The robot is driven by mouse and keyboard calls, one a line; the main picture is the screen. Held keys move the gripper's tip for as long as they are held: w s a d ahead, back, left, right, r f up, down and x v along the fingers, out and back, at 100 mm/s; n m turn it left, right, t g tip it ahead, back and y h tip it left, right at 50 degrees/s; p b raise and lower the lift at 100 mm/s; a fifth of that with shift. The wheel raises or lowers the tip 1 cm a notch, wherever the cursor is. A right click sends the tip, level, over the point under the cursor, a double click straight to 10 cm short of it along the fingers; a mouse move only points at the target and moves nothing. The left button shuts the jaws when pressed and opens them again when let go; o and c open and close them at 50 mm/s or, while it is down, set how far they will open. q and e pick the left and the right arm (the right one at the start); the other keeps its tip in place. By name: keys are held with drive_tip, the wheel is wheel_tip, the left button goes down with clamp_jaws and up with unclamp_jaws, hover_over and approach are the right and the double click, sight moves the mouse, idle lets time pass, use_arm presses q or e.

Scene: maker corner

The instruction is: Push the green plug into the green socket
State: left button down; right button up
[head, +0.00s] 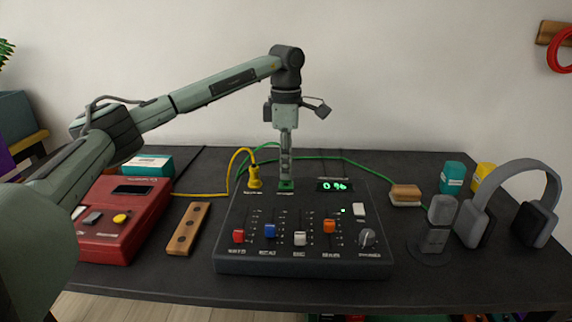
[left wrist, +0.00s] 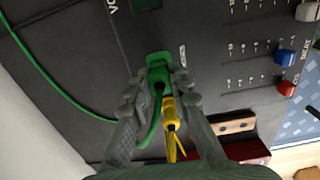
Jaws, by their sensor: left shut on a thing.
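My left gripper (head: 286,178) points straight down over the back of the black control panel (head: 235,262). It is shut on the green plug, which shows between the fingertips (left wrist: 158,90) in the left wrist view as a green body (left wrist: 158,76) with a green cable trailing from it. The green socket (head: 286,187) is a small green patch on the panel right under the fingertips. The plug is upright at the socket; the fingers hide how deep it sits. My right gripper is not in view.
A yellow plug (head: 255,180) with a yellow cable stands in the panel just left of my gripper.

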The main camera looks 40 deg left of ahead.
use_arm(q)
drive_tip(key=shift+f, duration=0.65)
idle(0.7)
drive_tip(key=c, duration=1.3)
unclamp_jaws()
drive_tip(key=shift+r, duration=0.1)
wheel_tip(320, 180, up, 12)
drive_tip(key=shift+f, duration=0.1)
